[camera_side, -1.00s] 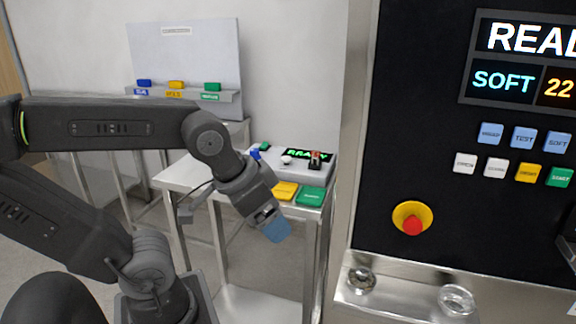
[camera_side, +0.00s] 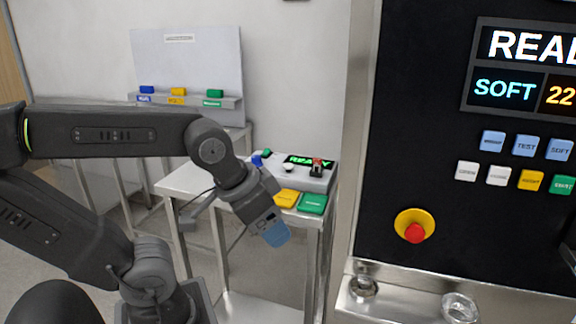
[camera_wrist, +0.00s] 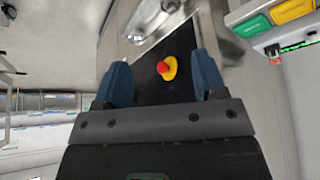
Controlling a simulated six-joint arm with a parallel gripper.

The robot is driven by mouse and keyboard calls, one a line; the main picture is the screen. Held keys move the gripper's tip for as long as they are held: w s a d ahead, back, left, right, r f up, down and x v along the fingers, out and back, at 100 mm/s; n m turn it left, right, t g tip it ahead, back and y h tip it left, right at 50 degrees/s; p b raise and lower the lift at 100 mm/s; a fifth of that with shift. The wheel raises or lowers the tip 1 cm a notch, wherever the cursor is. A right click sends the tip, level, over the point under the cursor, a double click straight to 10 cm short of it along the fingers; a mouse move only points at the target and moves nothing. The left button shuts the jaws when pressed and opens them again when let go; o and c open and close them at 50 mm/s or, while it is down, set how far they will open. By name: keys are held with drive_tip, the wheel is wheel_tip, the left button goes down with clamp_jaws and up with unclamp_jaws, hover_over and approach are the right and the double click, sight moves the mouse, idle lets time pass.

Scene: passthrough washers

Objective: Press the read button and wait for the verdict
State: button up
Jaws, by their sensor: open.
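The reader box (camera_side: 322,182) stands on a small steel table, its display (camera_side: 310,162) showing green "READY" letters. A white round button (camera_side: 287,168), a blue knob (camera_side: 257,160) and a red-topped part (camera_side: 317,165) sit on it. I cannot tell which is the read button. My gripper (camera_side: 275,234) hangs in front of the table, tilted down, apart from the box. In the wrist view my gripper (camera_wrist: 161,65) has its blue fingers apart with nothing held between them. The reader box shows partly at that view's right edge (camera_wrist: 280,36).
Yellow (camera_side: 286,198) and green (camera_side: 313,204) pads lie at the table's front. At right, a black panel (camera_side: 440,180) carries several buttons, a red emergency stop (camera_side: 414,232) and a "READY" screen (camera_side: 520,70). Glass-like round pieces (camera_side: 363,288) lie on the steel ledge (camera_side: 405,305).

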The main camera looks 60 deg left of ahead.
clamp_jaws()
idle(0.4)
idle(0.9)
